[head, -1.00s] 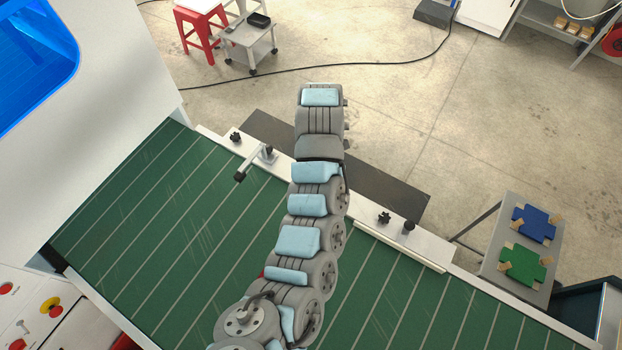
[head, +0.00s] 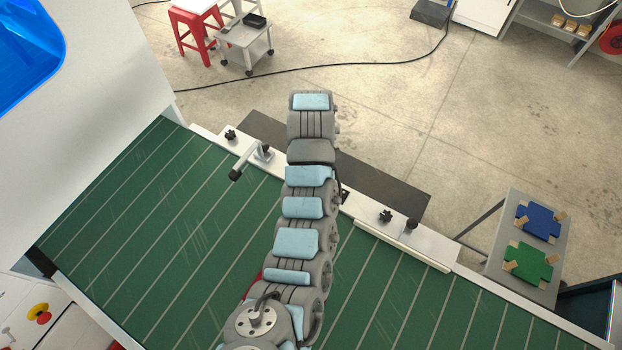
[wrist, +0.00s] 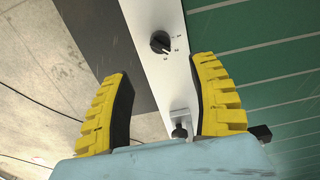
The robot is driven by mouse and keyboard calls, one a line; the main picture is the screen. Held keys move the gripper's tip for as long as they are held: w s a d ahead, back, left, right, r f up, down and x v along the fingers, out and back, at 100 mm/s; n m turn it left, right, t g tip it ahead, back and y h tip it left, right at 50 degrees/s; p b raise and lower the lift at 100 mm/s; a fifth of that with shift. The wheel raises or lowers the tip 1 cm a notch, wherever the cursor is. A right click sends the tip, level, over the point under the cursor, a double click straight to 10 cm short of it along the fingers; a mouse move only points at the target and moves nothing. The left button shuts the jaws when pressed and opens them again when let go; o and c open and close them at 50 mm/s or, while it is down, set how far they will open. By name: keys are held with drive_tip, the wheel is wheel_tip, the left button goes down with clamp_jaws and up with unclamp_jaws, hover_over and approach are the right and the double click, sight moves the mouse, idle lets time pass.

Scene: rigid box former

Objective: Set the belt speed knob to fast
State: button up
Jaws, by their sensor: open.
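A round black knob (wrist: 160,42) with small white marks beside it sits on the white rail in the wrist view. The marks are too small to read, and I cannot tell which one the knob points to. In the head view, a small dark shape on the rail at the right edge of my arm may be this knob, mostly hidden. My gripper (wrist: 165,100) is open and empty above the rail. Its two yellow-and-black fingers are spread either side of the rail, and the knob lies beyond their tips, apart from them.
A clamp with a black-ended lever (head: 249,161) stands on the rail; its block (wrist: 180,124) shows between my fingers. Black star knobs (head: 230,135) sit elsewhere on the rail. The green belt (head: 150,215) lies beside it. A grey stand (head: 541,286) holds blue and green pieces at right.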

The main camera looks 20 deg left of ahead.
drive_tip(key=shift+f+p, duration=0.7)
drive_tip(key=shift+f, duration=4.25)
clamp_jaws()
